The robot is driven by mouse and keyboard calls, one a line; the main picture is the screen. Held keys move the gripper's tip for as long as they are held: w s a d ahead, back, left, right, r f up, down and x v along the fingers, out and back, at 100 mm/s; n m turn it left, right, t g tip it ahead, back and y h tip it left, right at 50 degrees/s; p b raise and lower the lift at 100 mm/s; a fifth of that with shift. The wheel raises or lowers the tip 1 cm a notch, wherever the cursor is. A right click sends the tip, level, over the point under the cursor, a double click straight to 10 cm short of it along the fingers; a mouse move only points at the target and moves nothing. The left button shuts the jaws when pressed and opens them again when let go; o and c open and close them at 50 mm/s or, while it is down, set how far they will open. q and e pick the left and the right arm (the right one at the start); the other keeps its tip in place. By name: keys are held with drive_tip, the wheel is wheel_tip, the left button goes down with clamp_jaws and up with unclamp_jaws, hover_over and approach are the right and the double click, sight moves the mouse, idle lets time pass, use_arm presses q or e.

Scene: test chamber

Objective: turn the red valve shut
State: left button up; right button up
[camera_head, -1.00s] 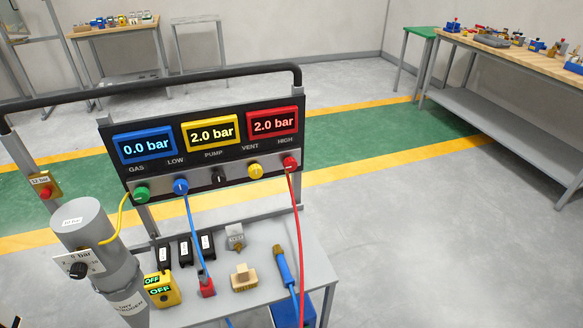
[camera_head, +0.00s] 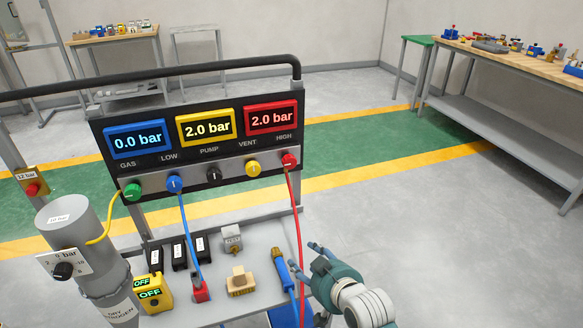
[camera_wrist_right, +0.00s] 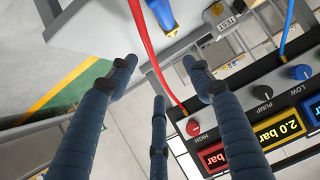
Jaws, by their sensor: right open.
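The red valve (camera_head: 289,160) is a round knob under the label HIGH, at the right end of the gauge panel (camera_head: 224,180), with a red hose hanging from it. It also shows in the right wrist view (camera_wrist_right: 193,128), beyond the fingers. The red display (camera_head: 271,119) above it reads 2.0 bar. My right gripper (camera_head: 304,258) is open and empty, below and slightly right of the valve, apart from it. In the right wrist view its three dark fingers (camera_wrist_right: 158,78) are spread. My left gripper is not in view.
The red hose (camera_head: 299,235) hangs just left of my right gripper. A blue tool (camera_head: 283,270), a wooden block (camera_head: 240,281) and a yellow box reading OFF (camera_head: 152,293) lie on the cart top. A grey cylinder (camera_head: 68,222) stands at left. The floor at right is clear.

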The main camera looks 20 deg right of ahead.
sight(291, 162)
drive_tip(key=w+d+r+m+t, duration=0.3)
drive_tip(key=w+r+t, duration=0.3)
drive_tip(key=w+r, duration=0.75)
drive_tip(key=shift+h, duration=0.4)
drive_tip(key=w, duration=0.6)
drive_tip(key=w+r, duration=0.1)
drive_tip(key=w, duration=0.3)
drive_tip(key=shift+w+a, duration=0.1)
drive_tip(key=c, duration=1.2)
drive_tip(key=shift+o, duration=0.2)
